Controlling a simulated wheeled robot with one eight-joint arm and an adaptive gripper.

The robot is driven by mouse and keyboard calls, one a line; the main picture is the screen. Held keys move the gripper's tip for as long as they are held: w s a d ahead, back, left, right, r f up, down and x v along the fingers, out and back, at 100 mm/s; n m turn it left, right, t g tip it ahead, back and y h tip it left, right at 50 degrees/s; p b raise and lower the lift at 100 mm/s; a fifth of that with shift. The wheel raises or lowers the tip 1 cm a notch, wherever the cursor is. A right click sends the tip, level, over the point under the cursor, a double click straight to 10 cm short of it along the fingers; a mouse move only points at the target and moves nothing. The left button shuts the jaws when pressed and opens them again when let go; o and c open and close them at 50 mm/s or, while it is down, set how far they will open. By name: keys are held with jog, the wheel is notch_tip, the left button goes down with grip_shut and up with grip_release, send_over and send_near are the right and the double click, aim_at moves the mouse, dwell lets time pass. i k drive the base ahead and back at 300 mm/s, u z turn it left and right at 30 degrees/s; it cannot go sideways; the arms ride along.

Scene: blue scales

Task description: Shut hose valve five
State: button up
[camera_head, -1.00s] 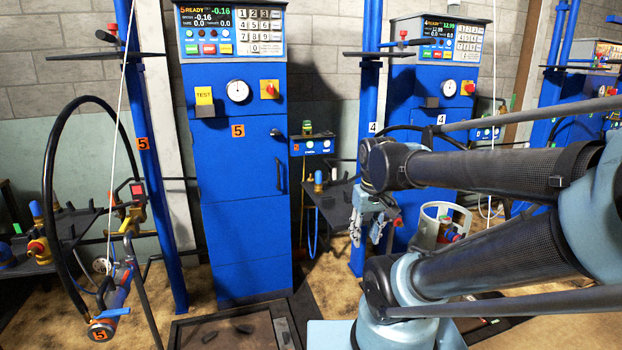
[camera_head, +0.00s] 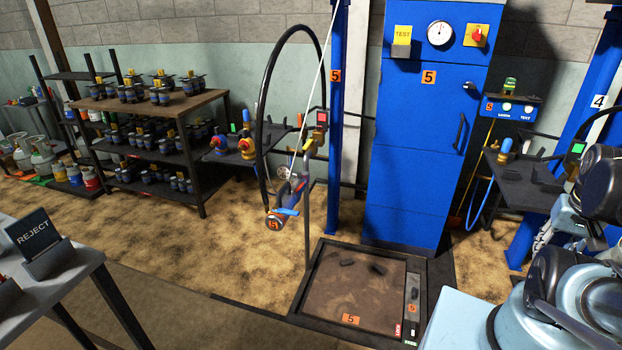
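Hose valve five (camera_head: 284,203) hangs on the end of a black hose (camera_head: 264,130) left of the blue post of station 5. It has a blue and grey body, an orange round end with a number tag, and a blue lever (camera_head: 288,211). The valve hangs tilted, clear of the floor. My gripper (camera_head: 543,238) shows only in part at the right, behind my arm links, far from the valve. Its fingers are mostly hidden, so I cannot tell how they stand, and I see nothing held.
The blue station 5 cabinet (camera_head: 420,135) stands behind a low dark-framed scale platform (camera_head: 352,290). A shelf of valves (camera_head: 200,105) stands at the back left. A table with a REJECT sign (camera_head: 35,235) is at the front left. Open floor (camera_head: 170,255) lies between.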

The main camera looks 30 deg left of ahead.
aim_at(310, 141)
jog(key=u, duration=1.6)
